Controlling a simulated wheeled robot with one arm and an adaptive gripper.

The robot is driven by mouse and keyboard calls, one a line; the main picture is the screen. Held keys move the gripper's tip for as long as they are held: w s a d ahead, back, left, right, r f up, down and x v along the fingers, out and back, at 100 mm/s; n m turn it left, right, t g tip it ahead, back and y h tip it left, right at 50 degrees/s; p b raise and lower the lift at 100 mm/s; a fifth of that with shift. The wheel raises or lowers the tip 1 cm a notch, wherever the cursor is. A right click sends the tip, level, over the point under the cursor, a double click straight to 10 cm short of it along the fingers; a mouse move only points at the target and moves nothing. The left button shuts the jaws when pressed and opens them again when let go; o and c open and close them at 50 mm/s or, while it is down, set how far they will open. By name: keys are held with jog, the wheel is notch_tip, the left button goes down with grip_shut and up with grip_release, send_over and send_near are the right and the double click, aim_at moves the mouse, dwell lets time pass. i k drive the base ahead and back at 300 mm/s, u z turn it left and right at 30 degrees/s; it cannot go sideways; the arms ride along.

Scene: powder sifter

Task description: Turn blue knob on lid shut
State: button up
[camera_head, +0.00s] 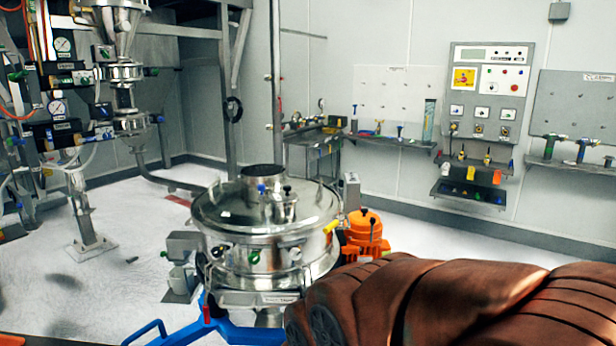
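The powder sifter (265,245) is a round steel drum that stands at the middle of the head view. Its domed steel lid (225,212) lies on top and carries a short open pipe (262,175). A small blue knob (261,189) shows on the lid just in front of the pipe. Black knobs (287,189) sit beside it on a small round hatch. The blue knob is too small to tell how it is turned. My gripper is not in view. A large brown ribbed shape fills the lower right and hides part of the floor.
An orange motor (366,233) stands right of the sifter, and a blue base frame (240,332) lies below it. Pipework with gauges (62,47) stands at the left. A control panel (489,85) and tool shelves (390,141) are on the back wall. The left floor is mostly clear.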

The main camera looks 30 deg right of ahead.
aim_at(261, 187)
jog(key=z, duration=0.1)
jog(key=i, duration=1.25)
jog(key=u, duration=0.8)
